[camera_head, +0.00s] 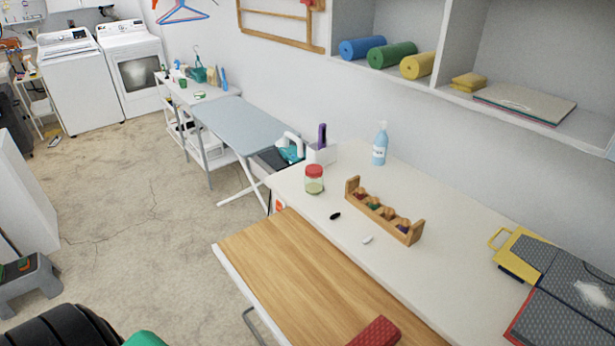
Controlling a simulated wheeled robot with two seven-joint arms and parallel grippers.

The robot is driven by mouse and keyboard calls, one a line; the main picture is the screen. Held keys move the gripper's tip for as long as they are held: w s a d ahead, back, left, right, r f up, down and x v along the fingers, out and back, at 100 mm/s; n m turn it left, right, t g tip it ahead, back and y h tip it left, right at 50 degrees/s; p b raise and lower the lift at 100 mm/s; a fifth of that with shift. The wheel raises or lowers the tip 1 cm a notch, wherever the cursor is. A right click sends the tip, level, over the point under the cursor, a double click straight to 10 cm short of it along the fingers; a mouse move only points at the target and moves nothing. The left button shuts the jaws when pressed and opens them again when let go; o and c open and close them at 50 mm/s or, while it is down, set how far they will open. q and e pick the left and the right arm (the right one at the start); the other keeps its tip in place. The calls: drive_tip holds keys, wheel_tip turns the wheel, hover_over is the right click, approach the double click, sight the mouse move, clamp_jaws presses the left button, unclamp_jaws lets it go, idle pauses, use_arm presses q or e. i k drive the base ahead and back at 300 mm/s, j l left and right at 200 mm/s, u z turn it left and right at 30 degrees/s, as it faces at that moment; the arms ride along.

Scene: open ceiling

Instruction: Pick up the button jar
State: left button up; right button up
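The button jar (314,180) is a small clear jar with a red lid and pale greenish contents in its lower part. It stands upright on the white counter (345,240), near the counter's left end. Nothing touches it, and its front side is unobstructed. Neither of my grippers shows in the head view.
A wooden spool rack (384,211), a small black item (335,216) and a white one (368,240) lie to the jar's right. A white holder (321,153) and a spray bottle (380,145) stand behind. A lower wooden surface (300,275) lies in front.

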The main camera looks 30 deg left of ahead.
sight(313, 186)
drive_tip(key=i+j, duration=0.15)
drive_tip(key=j, duration=0.4)
drive_tip(key=i+j, duration=0.15)
drive_tip(key=j, duration=0.4)
drive_tip(key=i+j, duration=0.2)
drive_tip(key=j, duration=0.35)
drive_tip(key=i+j, duration=0.15)
drive_tip(key=j, duration=0.4)
drive_tip(key=i+j, duration=0.15)
drive_tip(key=j, duration=0.4)
drive_tip(key=i+j, duration=0.15)
drive_tip(key=j, duration=0.4)
drive_tip(key=i+j, duration=0.2)
drive_tip(key=j, duration=0.35)
drive_tip(key=i+j, duration=0.15)
drive_tip(key=j, duration=0.4)
drive_tip(key=j+z, duration=0.25)
drive_tip(key=z, duration=0.2)
drive_tip(key=j+z, duration=0.25)
drive_tip(key=z, duration=0.25)
drive_tip(key=j+z, duration=0.3)
drive_tip(key=z, duration=0.15)
